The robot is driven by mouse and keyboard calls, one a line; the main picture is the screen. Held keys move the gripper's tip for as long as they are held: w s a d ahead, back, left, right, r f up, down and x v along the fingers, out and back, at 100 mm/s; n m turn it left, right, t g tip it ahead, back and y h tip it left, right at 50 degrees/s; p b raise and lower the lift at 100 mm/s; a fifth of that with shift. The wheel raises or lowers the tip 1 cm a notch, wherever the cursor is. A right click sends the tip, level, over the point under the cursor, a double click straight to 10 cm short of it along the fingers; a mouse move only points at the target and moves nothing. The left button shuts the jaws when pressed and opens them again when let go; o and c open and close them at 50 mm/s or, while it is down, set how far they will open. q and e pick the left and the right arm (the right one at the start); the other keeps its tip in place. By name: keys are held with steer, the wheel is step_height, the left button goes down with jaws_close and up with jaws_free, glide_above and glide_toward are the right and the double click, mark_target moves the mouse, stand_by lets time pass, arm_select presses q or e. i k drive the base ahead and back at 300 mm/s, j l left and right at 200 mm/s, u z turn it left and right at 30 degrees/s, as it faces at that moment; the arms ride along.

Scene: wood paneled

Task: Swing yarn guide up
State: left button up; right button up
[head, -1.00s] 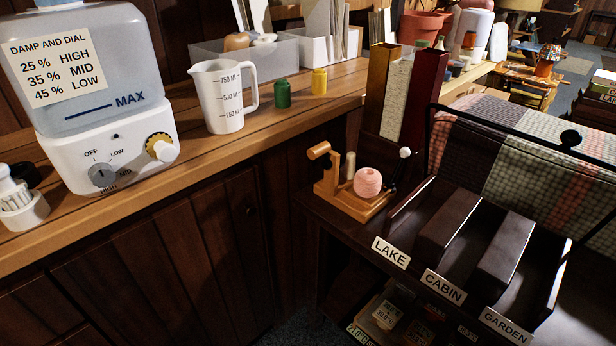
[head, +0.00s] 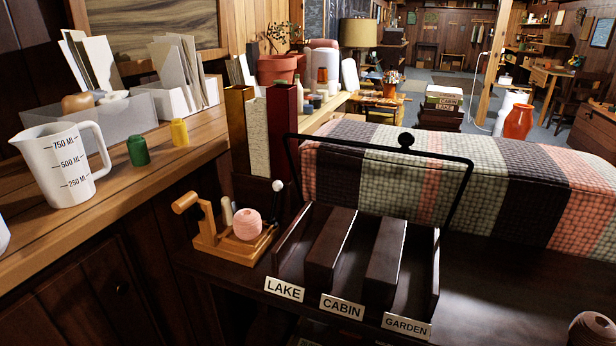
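A wooden yarn stand (head: 208,240) sits on the dark table left of the labelled tray. It has an upright with a round peg at its left, a pale spool (head: 227,211) and a pink yarn ball (head: 247,224). A thin dark lever with a white knob (head: 278,186) rises at its right end, nearly upright. A black bar frame (head: 345,142) with a black knob (head: 405,140) stands raised over the back of the tray. I cannot tell which of these two parts is the yarn guide. Neither of my grippers is in view.
The dark tray (head: 437,272) has LAKE, CABIN and GARDEN slots. A checked blanket (head: 400,180) lies behind it. Tall boxes (head: 283,130) stand behind the stand. A measuring jug (head: 62,165) and green and yellow jars are on the left counter.

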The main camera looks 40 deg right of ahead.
mark_target(277, 186)
steer(key=z, duration=0.85)
steer(key=j+u, duration=0.3)
steer(key=j, duration=0.25)
steer(key=j+u, duration=0.3)
steer(key=j, duration=0.3)
